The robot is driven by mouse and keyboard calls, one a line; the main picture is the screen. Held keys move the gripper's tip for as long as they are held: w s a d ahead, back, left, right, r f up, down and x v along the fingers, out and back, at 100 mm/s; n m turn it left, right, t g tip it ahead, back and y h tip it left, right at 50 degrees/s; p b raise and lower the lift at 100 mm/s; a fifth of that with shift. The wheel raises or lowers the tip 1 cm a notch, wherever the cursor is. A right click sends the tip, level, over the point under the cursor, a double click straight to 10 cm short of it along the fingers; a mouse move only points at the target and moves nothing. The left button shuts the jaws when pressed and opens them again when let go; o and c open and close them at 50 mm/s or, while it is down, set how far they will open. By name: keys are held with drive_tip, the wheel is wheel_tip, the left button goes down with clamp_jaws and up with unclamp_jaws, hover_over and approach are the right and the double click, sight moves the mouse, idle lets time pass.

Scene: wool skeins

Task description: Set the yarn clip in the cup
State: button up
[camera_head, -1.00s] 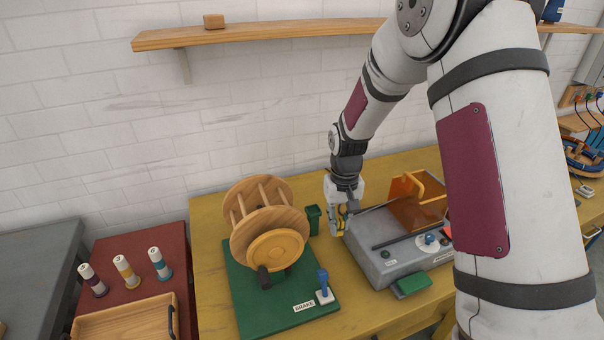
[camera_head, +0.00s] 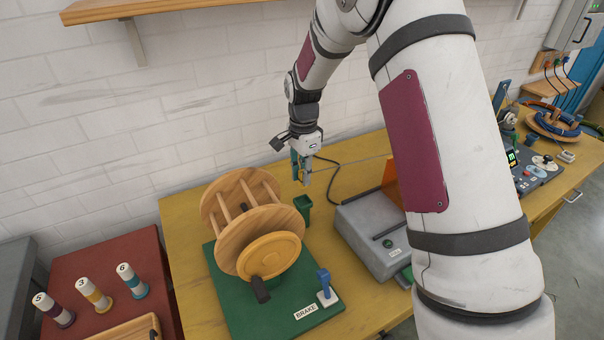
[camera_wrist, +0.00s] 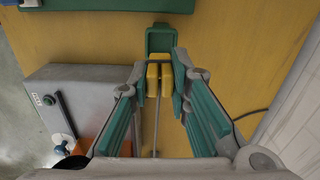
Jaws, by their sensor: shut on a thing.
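The yellow yarn clip (camera_wrist: 153,76) is between the teal fingertips of my gripper (camera_wrist: 163,84) in the wrist view, and a thin grey strand runs from it. My gripper (camera_head: 302,172) is shut on it and points down in the head view, where the clip shows only as a small yellow patch. The green cup (camera_head: 303,218) stands on the yellow table behind the wooden reel, below my fingertips. In the wrist view the cup (camera_wrist: 172,31) lies just beyond the clip, which partly overlaps its near edge. The height gap between clip and cup is hard to tell.
The wooden reel (camera_head: 250,225) on its green base (camera_head: 275,318), with a blue brake lever (camera_head: 324,283), stands in front of the cup. A grey machine (camera_head: 365,240) is to the right, partly hidden by my arm. A black cable curves nearby; the wall rises behind.

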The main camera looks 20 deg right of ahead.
drive_tip(key=shift+w+f+m, duration=0.1)
drive_tip(key=shift+f+m, duration=0.05)
drive_tip(key=shift+m, duration=0.15)
drive_tip(key=shift+f+b, duration=0.9)
drive_tip(key=shift+f, duration=2.15)
drive_tip(key=o, duration=0.9)
drive_tip(key=shift+o, duration=0.2)
drive_tip(key=shift+r, duration=0.1)
